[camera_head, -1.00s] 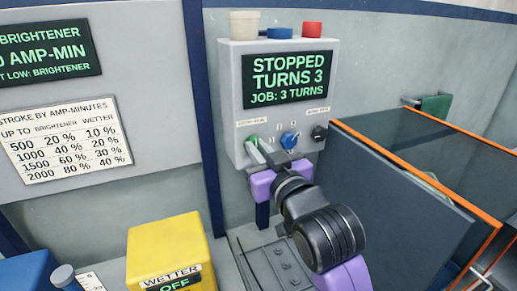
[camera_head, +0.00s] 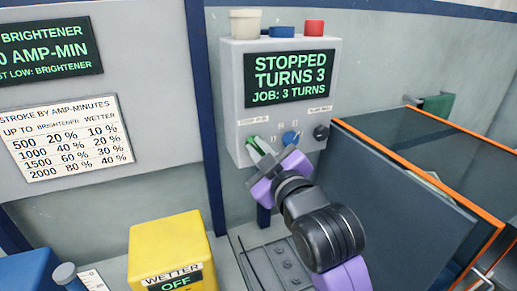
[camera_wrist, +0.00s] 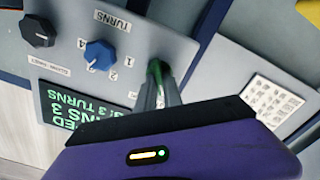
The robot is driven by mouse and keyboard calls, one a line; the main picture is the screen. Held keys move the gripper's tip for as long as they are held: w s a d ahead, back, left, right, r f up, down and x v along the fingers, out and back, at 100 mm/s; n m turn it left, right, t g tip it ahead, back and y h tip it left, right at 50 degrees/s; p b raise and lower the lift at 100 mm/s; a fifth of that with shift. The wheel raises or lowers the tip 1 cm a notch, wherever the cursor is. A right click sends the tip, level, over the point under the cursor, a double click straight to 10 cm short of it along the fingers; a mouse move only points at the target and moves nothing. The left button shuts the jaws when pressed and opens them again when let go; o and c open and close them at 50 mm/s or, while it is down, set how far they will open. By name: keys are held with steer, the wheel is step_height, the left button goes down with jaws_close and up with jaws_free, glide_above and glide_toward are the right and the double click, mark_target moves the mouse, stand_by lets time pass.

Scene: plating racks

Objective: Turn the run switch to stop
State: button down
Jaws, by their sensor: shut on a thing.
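The grey control box (camera_head: 290,110) on the wall has a green run switch (camera_head: 253,142) at its lower left, under a small label too blurred to read surely. My gripper (camera_head: 262,151) is shut on this green switch, its fingers reaching up to it from below right. In the wrist view the green switch (camera_wrist: 155,72) shows between the fingertips (camera_wrist: 158,85), partly hidden by them. The box's display (camera_head: 290,77) reads STOPPED, TURNS 3, JOB: 3 TURNS.
A blue turns knob (camera_head: 290,137) sits close to the right of my fingers, with a black knob (camera_head: 321,132) beyond it. An orange-edged tank (camera_head: 410,170) stands to the right. A yellow wetter box (camera_head: 168,245) stands at lower left.

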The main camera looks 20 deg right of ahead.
stand_by(0.3)
steer(key=c, duration=1.5)
jaws_free()
steer(key=shift+s, duration=0.15)
steer(key=s+b, duration=0.1)
steer(key=s, duration=0.6)
steer(key=shift+s, duration=0.25)
